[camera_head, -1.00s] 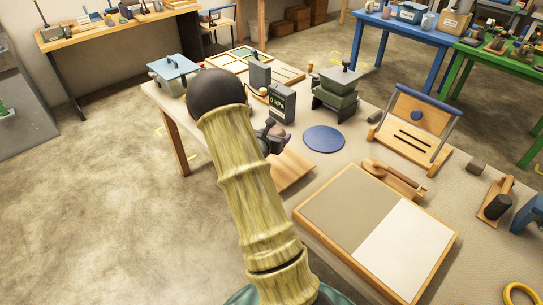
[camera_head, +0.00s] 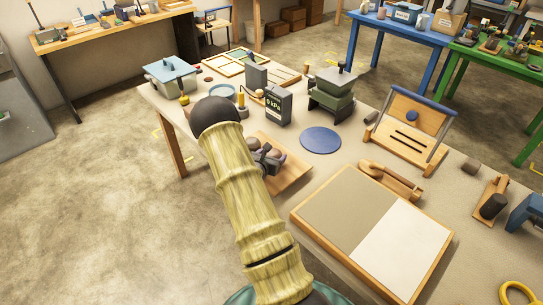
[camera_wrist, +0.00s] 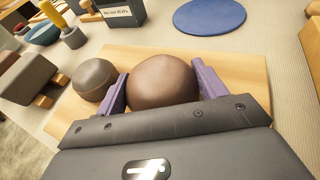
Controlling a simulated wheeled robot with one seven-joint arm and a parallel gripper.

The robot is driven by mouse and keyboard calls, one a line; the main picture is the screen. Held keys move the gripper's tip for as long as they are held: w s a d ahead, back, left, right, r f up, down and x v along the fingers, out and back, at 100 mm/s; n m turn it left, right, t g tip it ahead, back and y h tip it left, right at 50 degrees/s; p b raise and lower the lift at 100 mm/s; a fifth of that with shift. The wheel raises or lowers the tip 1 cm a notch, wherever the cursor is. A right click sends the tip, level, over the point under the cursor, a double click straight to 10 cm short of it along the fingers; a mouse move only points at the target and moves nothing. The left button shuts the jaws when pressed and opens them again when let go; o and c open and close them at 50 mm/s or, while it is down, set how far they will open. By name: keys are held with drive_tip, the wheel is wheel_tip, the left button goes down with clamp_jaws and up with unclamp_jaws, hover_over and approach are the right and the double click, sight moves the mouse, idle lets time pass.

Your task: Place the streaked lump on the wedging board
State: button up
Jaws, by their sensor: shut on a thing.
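My gripper (camera_wrist: 163,88) is shut on a round brown lump (camera_wrist: 162,80), with one purple finger on each side of it. Its streaks are hard to make out at this size. The lump is over a small wooden board (camera_wrist: 245,72), and I cannot tell whether it touches it. A second, greyer lump (camera_wrist: 95,78) is just left of the left finger. In the head view my gripper (camera_head: 267,160) is low over the same small board (camera_head: 292,177). The wedging board, a framed slab with a beige half and a white half (camera_head: 405,250), lies to its right, empty.
A blue disc (camera_head: 320,140) lies behind the wedging board. A wooden tool (camera_head: 390,182) lies at the wedging board's back edge. A pressure gauge box (camera_head: 278,106) and a dark green press (camera_head: 332,90) stand farther back.

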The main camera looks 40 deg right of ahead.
drive_tip(key=shift+f, duration=0.15)
drive_tip(key=o, duration=1.4)
drive_tip(key=b+v, duration=0.1)
drive_tip(key=v, duration=1.1)
drive_tip(key=shift+a, duration=0.1)
